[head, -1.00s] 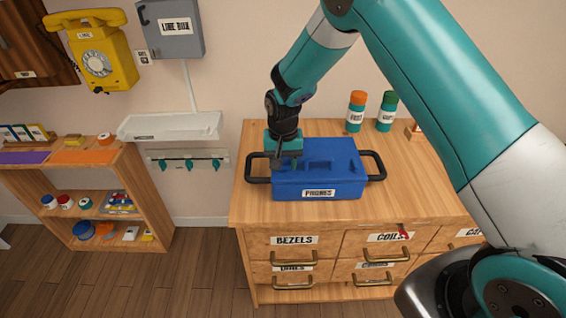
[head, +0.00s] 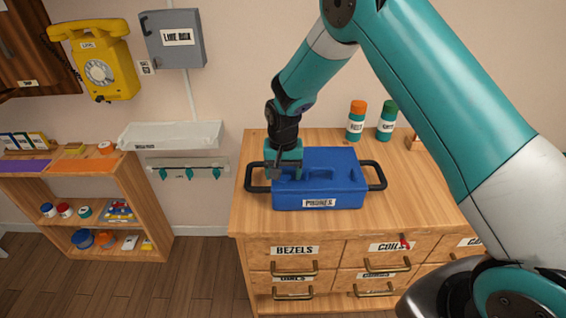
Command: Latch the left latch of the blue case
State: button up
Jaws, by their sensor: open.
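The blue case (head: 340,188), labelled PHONES, stands shut on the wooden drawer cabinet's top (head: 420,215). It has a black handle at each end, the left handle (head: 249,180) and the right handle (head: 379,175). My gripper (head: 284,174) points down at the left end of the case, over or beside its top left edge. Its jaws are open and hold nothing that I can see. The left latch is not clear; my gripper covers that part of the case. I cannot tell whether the fingers touch the case.
An orange-capped bottle (head: 356,122) and a green-capped bottle (head: 387,122) stand behind the case. A white tray (head: 170,135) is on the wall to the left, above a rail with teal hooks. The cabinet top right of the case is mostly clear.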

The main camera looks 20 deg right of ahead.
aim_at(283, 174)
notch_tip(283, 174, up, 17)
jog(key=b, duration=0.2)
jog(key=shift+r, duration=0.15)
dwell(0.3)
